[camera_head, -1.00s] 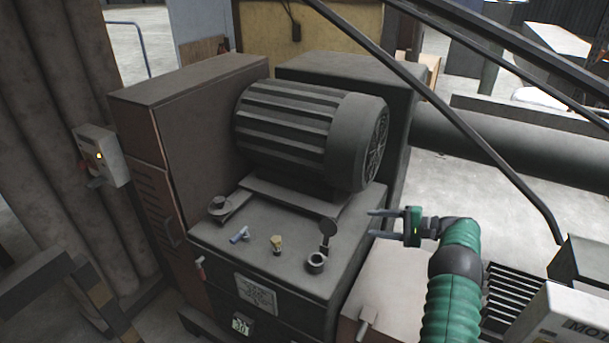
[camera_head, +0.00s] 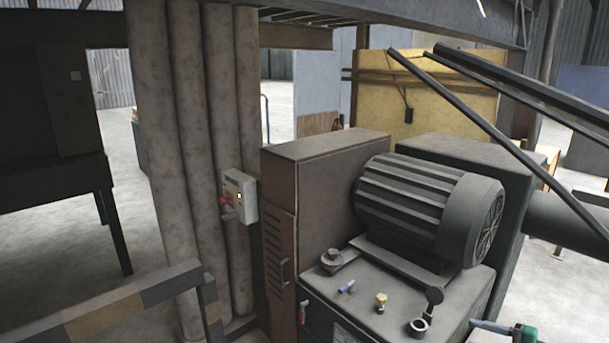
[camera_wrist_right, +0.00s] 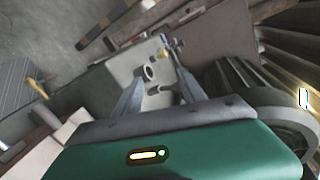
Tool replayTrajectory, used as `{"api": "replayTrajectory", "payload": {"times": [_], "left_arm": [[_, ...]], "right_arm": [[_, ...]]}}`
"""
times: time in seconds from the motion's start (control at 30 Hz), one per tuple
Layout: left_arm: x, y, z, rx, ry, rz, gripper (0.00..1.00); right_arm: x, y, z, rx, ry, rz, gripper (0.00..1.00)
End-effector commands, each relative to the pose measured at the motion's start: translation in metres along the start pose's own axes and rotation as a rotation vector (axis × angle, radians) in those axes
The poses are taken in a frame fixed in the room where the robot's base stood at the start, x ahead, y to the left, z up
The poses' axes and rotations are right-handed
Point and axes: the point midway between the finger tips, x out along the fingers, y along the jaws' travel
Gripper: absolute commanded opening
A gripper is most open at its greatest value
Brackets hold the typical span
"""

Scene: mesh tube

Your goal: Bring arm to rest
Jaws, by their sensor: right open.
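My right gripper (camera_head: 480,323) shows at the lower right edge of the head view, beside the right side of the machine top (camera_head: 385,296). It is green with grey fingers. In the right wrist view the two fingers (camera_wrist_right: 154,66) are spread apart with nothing held between them. Beyond them are the machine top and a round open port (camera_wrist_right: 149,73). Most of my right arm is outside the head view. My left gripper is not in view.
A ribbed grey motor (camera_head: 410,205) sits on the machine. A switch box (camera_head: 240,197) is on the pipes (camera_head: 205,150). A striped barrier (camera_head: 110,318) stands at lower left.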

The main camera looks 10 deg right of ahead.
Motion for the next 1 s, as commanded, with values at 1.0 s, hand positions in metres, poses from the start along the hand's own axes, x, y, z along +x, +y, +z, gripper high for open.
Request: {"api": "replayTrajectory", "payload": {"times": [1.0], "left_arm": [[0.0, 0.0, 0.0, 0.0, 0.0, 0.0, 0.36]], "right_arm": [[0.13, 0.011, 0.206, -1.014, 0.419, 0.827, 0.48]]}}
